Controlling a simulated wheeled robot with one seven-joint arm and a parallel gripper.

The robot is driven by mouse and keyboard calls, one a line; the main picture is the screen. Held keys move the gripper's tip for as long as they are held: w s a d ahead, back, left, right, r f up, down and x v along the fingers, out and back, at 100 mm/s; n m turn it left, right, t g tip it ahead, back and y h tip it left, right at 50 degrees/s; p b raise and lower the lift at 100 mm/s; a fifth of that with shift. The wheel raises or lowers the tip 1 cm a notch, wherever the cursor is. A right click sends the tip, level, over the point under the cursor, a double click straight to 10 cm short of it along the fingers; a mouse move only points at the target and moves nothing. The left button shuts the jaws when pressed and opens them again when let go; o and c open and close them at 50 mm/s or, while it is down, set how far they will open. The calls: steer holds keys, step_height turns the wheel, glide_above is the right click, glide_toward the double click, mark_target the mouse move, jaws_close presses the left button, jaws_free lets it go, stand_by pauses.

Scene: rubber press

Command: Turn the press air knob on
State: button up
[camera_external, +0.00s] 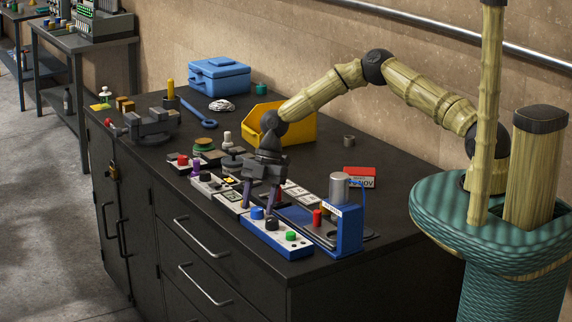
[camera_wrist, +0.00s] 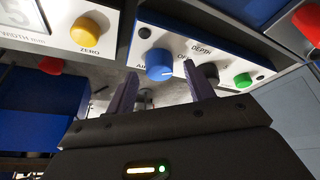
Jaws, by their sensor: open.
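The press air knob is the blue knob (camera_wrist: 159,64) on a white control panel (camera_wrist: 205,48), with partly hidden lettering beside it. It also shows in the external view (camera_external: 257,213), on the blue-and-white control box (camera_external: 275,236) at the table's front edge. My gripper (camera_wrist: 162,72) points at this panel, and its two fingers stand apart on either side of the blue knob in the wrist view. In the external view my gripper (camera_external: 259,204) hangs down over the box. I cannot tell whether the fingers touch the knob. Nothing is held.
A black knob (camera_external: 271,223) and a green button (camera_external: 291,236) sit right of the blue knob. The blue press (camera_external: 349,232) with its grey cylinder stands close behind. A yellow ZERO knob (camera_wrist: 85,31) is on a neighbouring unit. A yellow bin (camera_external: 301,129) stands further back.

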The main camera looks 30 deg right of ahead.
steer(key=shift+s+a+f, duration=0.1)
steer(key=shift+f, duration=0.2)
steer(key=c, duration=1)
steer(key=shift+o, duration=0.2)
